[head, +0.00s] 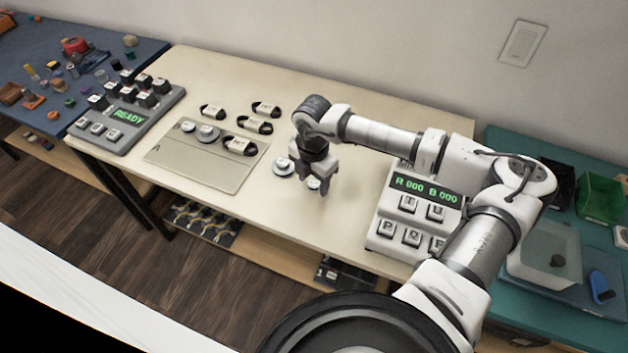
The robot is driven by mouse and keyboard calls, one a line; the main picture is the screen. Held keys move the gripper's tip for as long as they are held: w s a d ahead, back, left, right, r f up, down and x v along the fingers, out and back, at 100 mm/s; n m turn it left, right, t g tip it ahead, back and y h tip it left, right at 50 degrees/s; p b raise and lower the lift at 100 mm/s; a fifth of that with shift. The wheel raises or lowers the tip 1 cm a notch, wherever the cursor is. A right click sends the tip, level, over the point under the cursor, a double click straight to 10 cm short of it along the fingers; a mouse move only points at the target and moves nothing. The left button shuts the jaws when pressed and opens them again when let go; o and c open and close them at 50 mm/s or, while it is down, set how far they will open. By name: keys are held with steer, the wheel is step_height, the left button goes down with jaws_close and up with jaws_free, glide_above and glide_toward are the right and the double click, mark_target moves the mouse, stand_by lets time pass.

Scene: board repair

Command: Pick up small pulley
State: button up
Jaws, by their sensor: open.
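A small pale round piece (313,184), which looks like the small pulley, lies on the cream table at my gripper's fingertips and is partly hidden by them. My gripper (318,183) points down over it with its jaws open. I cannot tell how far the fingers reach around it. A larger pale pulley (282,170) lies just left of my gripper, apart from the small one.
Several black belts with white labels (254,124) lie behind and on the board. A button console reading READY (128,115) stands at the left. Another console with a green display (420,190) stands close right of my gripper. The table's front middle (270,220) is clear.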

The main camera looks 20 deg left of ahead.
steer(key=shift+f, duration=0.2)
steer(key=c, duration=1)
steer(key=shift+r, duration=0.15)
steer(key=shift+c, duration=0.2)
